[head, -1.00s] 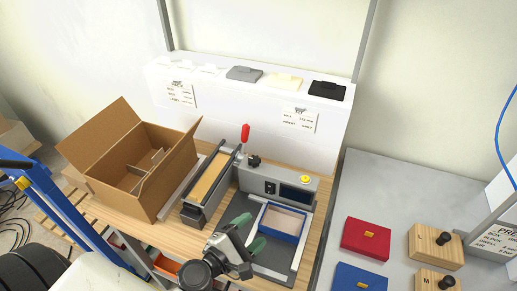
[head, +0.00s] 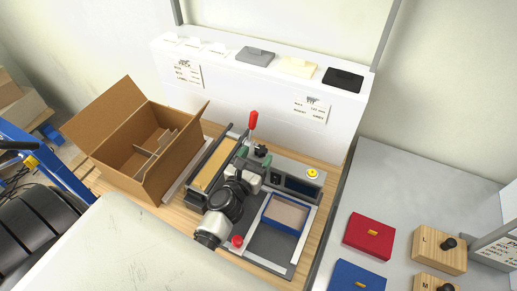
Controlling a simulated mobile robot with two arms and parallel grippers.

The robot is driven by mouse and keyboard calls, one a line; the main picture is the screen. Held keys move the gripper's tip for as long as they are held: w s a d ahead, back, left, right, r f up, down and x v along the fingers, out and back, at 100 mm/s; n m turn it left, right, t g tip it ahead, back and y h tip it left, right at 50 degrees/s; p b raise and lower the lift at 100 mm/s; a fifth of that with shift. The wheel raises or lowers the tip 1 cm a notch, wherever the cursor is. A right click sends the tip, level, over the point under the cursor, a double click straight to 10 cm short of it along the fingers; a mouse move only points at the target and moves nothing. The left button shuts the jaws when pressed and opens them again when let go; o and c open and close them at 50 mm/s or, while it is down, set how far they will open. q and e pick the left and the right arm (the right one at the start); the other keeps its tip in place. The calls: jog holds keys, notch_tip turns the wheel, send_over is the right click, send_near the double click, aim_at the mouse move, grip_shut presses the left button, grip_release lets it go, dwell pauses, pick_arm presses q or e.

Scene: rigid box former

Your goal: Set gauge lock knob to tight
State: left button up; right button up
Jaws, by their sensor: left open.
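The gauge lock knob, a small black knob (head: 262,150), sits on the grey machine (head: 285,170) near the base of an upright red-handled lever (head: 253,122). My left gripper (head: 254,158) is open, with green fingertips, and is over the machine right at the near side of the knob. The fingertips partly hide the knob's surroundings. I cannot tell whether they touch it, and the knob's setting is not readable. My right gripper is not in view.
An open cardboard box (head: 140,150) stands left of the machine. A blue tray (head: 284,214) lies to the right of my gripper, and a red button (head: 237,241) is in front. A yellow button (head: 312,174) is on the machine. A white shelf (head: 225,85) stands behind.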

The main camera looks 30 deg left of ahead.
pick_arm(q)
jog(key=shift+w, duration=0.8)
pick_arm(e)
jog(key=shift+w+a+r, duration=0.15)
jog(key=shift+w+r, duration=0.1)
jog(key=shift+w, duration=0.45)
pick_arm(q)
jog(key=shift+c, duration=0.3)
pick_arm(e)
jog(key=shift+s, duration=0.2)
pick_arm(q)
jog(key=c, duration=0.9)
jog(key=shift+o, duration=0.2)
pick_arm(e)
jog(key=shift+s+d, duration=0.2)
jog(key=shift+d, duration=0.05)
